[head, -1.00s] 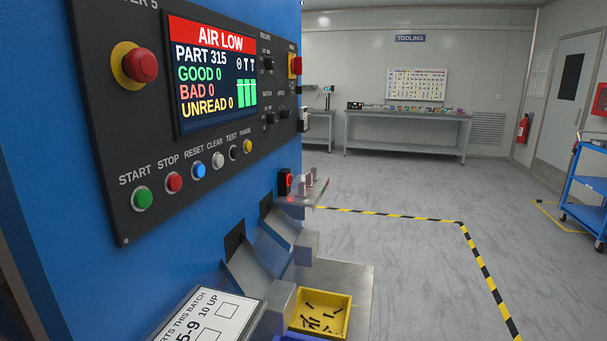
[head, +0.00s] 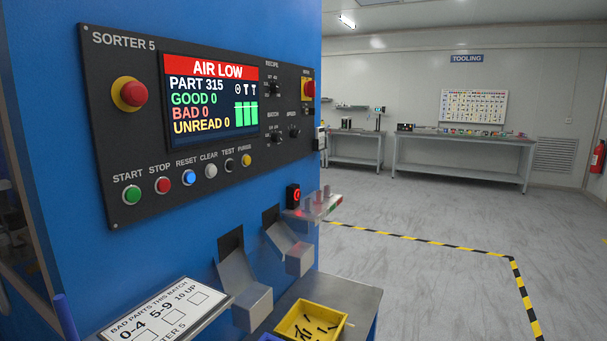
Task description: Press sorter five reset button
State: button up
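The black control panel (head: 215,125) labelled SORTER 5 is on the blue machine face at the left. Its blue RESET button (head: 188,177) sits in the lower row, between the red STOP button (head: 162,185) and the pale CLEAR button (head: 211,171). The green START button (head: 132,195) is at the row's left end. The screen (head: 212,98) reads AIR LOW, PART 315, GOOD 0, BAD 0, UNREAD 0. A red emergency button (head: 133,93) on a yellow ring is left of the screen. My gripper is not in view.
Below the panel, two chutes (head: 240,275) stick out above a steel shelf (head: 365,295) with a yellow bin (head: 322,310) of dark parts. A tilted sign (head: 150,315) is in front. Open floor (head: 420,215) with striped tape lies to the right.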

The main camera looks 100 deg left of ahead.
aim_at(190, 177)
jog(key=u, duration=2.15)
jog(key=i, duration=0.9)
jog(key=u, duration=0.9)
